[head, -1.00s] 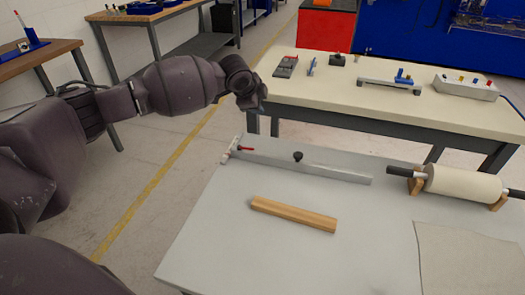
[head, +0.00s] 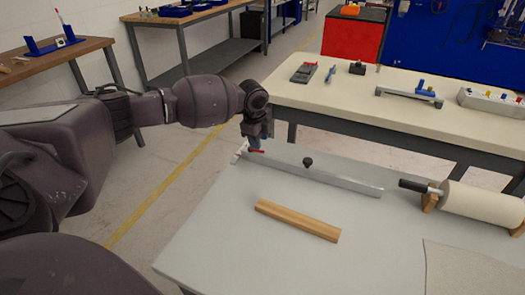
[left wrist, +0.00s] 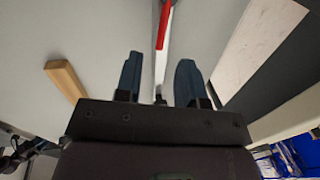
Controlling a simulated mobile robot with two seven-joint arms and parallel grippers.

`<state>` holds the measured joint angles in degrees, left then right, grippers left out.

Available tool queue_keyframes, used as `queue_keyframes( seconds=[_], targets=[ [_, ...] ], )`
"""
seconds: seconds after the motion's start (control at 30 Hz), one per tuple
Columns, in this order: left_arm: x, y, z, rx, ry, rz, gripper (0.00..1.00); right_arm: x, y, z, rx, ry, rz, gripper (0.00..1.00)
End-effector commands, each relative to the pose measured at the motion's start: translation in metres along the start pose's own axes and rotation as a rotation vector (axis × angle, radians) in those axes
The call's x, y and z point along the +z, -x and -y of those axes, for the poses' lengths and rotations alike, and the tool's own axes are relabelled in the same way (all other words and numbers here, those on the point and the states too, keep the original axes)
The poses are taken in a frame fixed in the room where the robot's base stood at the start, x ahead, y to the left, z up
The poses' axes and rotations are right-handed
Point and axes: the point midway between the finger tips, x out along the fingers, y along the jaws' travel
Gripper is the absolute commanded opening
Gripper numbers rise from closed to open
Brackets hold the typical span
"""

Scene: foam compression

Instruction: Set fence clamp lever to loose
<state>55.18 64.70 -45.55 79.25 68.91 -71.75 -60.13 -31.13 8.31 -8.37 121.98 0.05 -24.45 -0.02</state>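The fence (head: 340,180) is a long grey bar along the far edge of the light table, with a black knob (head: 308,162) on it. Its red clamp lever (head: 256,151) is at the bar's left end. My left gripper (head: 258,142) is just above the lever in the head view, pointing down. In the left wrist view its two blue-grey fingers (left wrist: 159,78) are apart with nothing held. The red lever (left wrist: 163,25) shows beyond the fingertips, and the fence bar (left wrist: 161,65) lies between them. I cannot tell whether a finger touches the lever. My right gripper is out of view.
A wooden strip (head: 298,220) lies on the table (head: 225,240). A roll on wooden stands (head: 480,203) is at the right, near a beige sheet (head: 475,268). A cream workbench (head: 400,118) with several tools stands behind the table.

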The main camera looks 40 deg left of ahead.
Motion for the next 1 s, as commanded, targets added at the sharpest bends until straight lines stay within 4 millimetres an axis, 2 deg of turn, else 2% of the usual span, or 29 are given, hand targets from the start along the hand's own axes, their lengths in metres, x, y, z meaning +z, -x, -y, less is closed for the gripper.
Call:
queue_keyframes(
  seconds=[0.03,0.1,0.3,0.47,0.77,1.0],
  targets=[
    [-0.001,-0.015,-0.002,0.006,-0.001,0.0,0.36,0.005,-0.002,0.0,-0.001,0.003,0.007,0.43],
    [-0.001,-0.026,-0.001,0.006,0.0,0.0,0.36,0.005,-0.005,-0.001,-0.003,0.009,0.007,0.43],
    [-0.001,-0.046,0.0,0.002,0.0,-0.001,0.36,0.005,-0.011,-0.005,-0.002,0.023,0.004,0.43],
    [-0.001,-0.053,0.001,-0.001,0.0,-0.001,0.36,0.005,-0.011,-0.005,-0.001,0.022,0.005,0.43],
    [-0.001,-0.053,0.001,-0.003,0.0,-0.001,0.36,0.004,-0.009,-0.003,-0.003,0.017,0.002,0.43],
    [-0.001,-0.053,0.001,-0.002,0.0,-0.001,0.0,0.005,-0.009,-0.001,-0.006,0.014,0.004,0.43]
  ],
)
